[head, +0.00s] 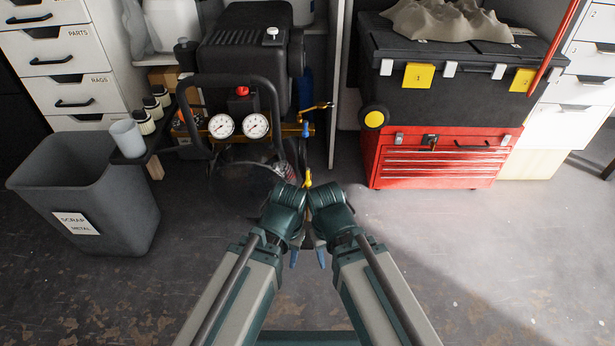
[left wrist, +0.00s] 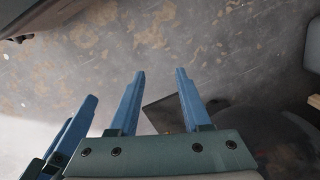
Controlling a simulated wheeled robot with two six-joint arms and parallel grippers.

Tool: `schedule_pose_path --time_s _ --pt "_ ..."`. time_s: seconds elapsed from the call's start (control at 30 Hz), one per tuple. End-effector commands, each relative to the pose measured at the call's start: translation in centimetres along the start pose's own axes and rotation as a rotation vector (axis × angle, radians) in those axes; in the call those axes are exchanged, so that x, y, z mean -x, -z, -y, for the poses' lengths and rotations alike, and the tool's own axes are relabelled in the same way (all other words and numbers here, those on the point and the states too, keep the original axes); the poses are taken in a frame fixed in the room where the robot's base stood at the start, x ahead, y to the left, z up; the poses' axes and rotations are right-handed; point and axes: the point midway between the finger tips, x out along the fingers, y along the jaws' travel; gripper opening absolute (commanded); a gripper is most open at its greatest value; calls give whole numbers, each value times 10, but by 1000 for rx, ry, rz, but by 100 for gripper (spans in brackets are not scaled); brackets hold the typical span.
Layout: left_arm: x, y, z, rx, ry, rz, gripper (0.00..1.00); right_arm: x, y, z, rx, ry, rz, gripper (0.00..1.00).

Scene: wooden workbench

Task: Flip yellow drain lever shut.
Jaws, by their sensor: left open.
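A small yellow lever (head: 308,178) shows at the lower right of the black air compressor (head: 243,50), just above where my two wrists meet in the head view. Its lower part is hidden behind my wrists, and I cannot tell its full angle. My left gripper (head: 293,258) points down below it, apart from it. In the left wrist view my left gripper (left wrist: 160,72) has its two blue fingers spread with nothing between them. My right gripper (head: 320,257) hangs close beside it; one blue finger assembly shows at the left wrist view's edge, its opening unclear.
A grey scrap bin (head: 105,190) stands left. A cup (head: 128,138) and several small bottles sit on a side shelf. A red tool chest (head: 440,160) with a black case (head: 445,90) stands right. Floor in front is clear.

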Motion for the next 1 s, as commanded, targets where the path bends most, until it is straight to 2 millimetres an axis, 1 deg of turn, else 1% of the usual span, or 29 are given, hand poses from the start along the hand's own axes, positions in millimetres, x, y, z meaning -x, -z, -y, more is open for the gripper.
schedule_pose_path --time_s 0.03,0.13,0.23,0.27,0.4,0.57,0.7,0.8,0.9,1.0 --pt "1 0 0 1 -1 -1 37 1 0 0 0 0 0 50" --pt "10 3 2 7 -11 -9 19 10 0 -1 0 0 0 50" --pt "28 11 6 25 -39 -34 1 29 -2 -3 1 0 1 50" --pt "35 15 8 32 -50 -43 0 36 -2 -4 2 0 1 50" --pt "73 34 19 76 -115 -105 0 74 -4 -8 4 0 2 50" --pt "116 57 34 134 -190 -184 0 113 -6 -12 7 -1 3 50" --pt "154 76 50 189 -249 -255 0 148 -8 -15 10 -1 4 50" --pt "180 89 62 227 -286 -305 0 169 -9 -17 11 -1 4 50" --pt "201 99 73 261 -316 -348 0 187 -10 -19 13 -1 5 50" --pt "217 108 82 288 -339 -382 0 200 -11 -20 14 -1 5 50"
